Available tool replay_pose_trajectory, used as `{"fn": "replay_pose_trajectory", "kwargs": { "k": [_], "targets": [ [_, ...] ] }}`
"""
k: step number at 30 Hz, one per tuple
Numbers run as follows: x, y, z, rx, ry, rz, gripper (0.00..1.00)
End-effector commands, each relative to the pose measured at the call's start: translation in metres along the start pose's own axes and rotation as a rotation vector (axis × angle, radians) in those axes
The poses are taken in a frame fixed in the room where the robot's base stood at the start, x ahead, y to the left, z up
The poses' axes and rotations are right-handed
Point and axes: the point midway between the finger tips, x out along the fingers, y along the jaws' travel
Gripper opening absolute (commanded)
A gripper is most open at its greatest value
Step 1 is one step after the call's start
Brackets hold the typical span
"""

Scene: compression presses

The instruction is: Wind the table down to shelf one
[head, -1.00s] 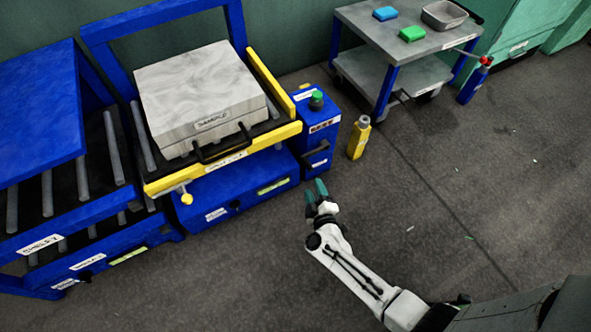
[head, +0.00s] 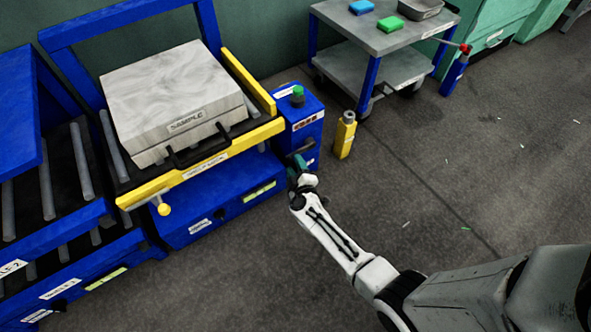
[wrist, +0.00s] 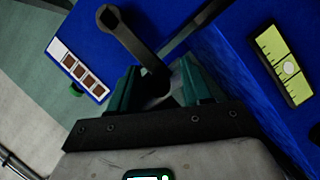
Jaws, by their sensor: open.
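The lift table (head: 205,170), with yellow edges, bears a grey marbled block labelled SAMPLE (head: 170,95) on rollers. Right of it stands a blue control box (head: 302,120) with a green knob on top. A dark crank handle (wrist: 125,40) shows in the wrist view, running down between my gripper's green fingers. My gripper (head: 297,165) is at the front of the blue box in the head view. In the wrist view my gripper (wrist: 160,92) is open, one finger on each side of the handle's lower end; contact cannot be told.
A blue roller rack (head: 60,200) with labelled shelves stands at left. A yellow bottle (head: 344,138) stands on the floor right of the box. The floor at right is mostly clear.

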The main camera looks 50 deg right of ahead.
Motion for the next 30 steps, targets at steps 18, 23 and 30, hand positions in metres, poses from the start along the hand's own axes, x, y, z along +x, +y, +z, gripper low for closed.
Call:
{"fn": "replay_pose_trajectory", "kwargs": {
  "k": [18,23,30],
  "targets": [
    [0.0003,-0.0001,-0.0003,0.000,0.000,-0.001,0.14],
    [0.0003,-0.0002,-0.0003,0.000,0.000,-0.001,0.00],
    [0.0002,-0.0003,-0.0003,0.000,0.001,-0.001,0.00]
  ]
}}
